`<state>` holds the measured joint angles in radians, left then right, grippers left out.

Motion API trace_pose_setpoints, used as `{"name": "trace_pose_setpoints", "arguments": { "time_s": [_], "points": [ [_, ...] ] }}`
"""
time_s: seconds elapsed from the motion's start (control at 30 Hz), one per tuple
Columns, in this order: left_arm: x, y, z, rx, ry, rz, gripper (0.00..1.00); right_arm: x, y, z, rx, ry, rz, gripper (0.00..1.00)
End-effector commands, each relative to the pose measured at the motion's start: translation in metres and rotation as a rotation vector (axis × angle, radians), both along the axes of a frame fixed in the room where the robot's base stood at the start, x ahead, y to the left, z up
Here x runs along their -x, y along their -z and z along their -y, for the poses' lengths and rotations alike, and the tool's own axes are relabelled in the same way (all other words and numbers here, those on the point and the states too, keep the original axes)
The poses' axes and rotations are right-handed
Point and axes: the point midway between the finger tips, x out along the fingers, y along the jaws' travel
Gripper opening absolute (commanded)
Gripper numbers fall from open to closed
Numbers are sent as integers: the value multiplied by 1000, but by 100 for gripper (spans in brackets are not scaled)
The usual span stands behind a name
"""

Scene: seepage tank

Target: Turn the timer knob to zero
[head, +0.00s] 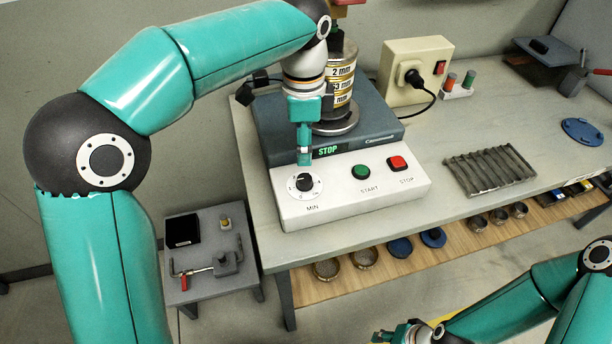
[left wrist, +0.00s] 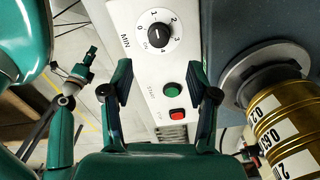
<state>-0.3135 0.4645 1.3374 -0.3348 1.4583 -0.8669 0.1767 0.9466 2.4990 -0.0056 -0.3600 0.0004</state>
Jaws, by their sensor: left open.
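The timer knob (head: 304,183) is black, on a white round dial marked MIN at the left of the white control panel (head: 340,200). In the left wrist view the knob (left wrist: 158,34) shows a pale pointer line; which mark it points at is unclear. My left gripper (head: 304,158) points down just above and behind the knob. In the left wrist view its two fingers (left wrist: 163,84) are apart with nothing between them, and the knob lies beyond the fingertips. My right gripper (head: 400,334) is at the bottom edge, partly cut off; its jaws are unclear.
A green START button (head: 361,172) and red STOP button (head: 397,162) are right of the knob. A green display (head: 328,151) reads STOP. A brass sieve stack (head: 340,85) stands behind. A ribbed grey rack (head: 489,170) lies on the bench to the right.

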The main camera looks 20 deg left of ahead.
Motion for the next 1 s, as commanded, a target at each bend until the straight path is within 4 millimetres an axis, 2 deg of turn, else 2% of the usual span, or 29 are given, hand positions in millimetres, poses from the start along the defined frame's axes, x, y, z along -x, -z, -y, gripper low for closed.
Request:
{"name": "trace_pose_setpoints", "arguments": {
  "time_s": [0.03,0.2,0.4,0.6,0.9,1.0],
  "points": [
    [1,14,-1,-2,0,-5,59,0,3,0,0,0,0,40],
    [1,49,0,-2,1,-5,59,0,6,0,0,0,0,40],
    [1,81,0,0,0,-3,59,0,8,0,0,0,0,40],
    [0,95,0,0,1,-1,59,0,8,0,0,0,0,40],
    [0,97,0,0,1,0,59,0,9,0,0,0,0,40],
    [0,97,0,0,1,0,44,0,9,0,0,0,0,40]
  ]
}}
